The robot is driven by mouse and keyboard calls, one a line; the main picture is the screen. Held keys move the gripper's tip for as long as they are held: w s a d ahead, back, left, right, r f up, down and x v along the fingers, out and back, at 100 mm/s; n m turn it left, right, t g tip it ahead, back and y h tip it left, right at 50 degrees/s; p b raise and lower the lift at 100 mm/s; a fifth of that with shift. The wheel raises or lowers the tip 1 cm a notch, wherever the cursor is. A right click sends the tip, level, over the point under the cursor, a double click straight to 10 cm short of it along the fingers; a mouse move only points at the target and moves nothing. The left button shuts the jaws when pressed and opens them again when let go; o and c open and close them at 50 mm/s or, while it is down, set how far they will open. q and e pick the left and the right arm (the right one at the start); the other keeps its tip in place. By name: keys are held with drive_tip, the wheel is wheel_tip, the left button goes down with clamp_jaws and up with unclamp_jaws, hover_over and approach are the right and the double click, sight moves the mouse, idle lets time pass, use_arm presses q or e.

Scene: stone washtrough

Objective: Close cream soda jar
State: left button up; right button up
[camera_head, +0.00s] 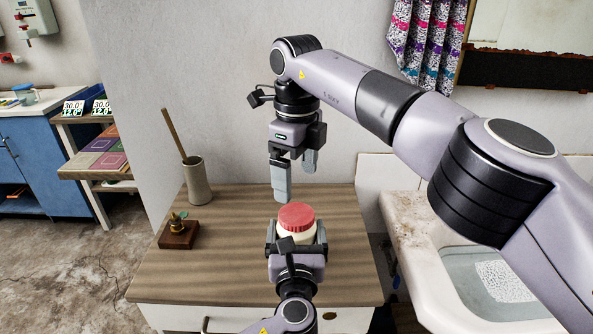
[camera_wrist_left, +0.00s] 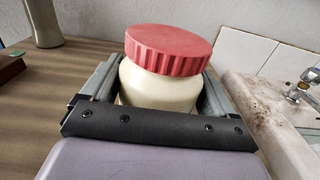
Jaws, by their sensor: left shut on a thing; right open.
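The cream soda jar (camera_head: 302,234) is a squat cream-coloured jar on the wooden table top, and it also shows in the left wrist view (camera_wrist_left: 157,88). A ribbed red lid (camera_head: 297,216) sits on its mouth; in the left wrist view the lid (camera_wrist_left: 170,48) looks tilted, lower at the right. I cannot tell whether it is threaded on. My left gripper (camera_head: 297,248) is shut around the jar's body from the front. My right gripper (camera_head: 293,178) is open and empty, pointing down above and slightly behind the lid, apart from it.
A beige vase (camera_head: 197,182) with a wooden stick and a small wooden block (camera_head: 179,235) with a brass piece stand at the left of the table (camera_head: 230,270). A stone washtrough (camera_head: 425,270) with water lies to the right. The table's left middle is clear.

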sight(297, 213)
drive_tip(key=shift+n, duration=0.6)
drive_tip(key=shift+f, duration=4)
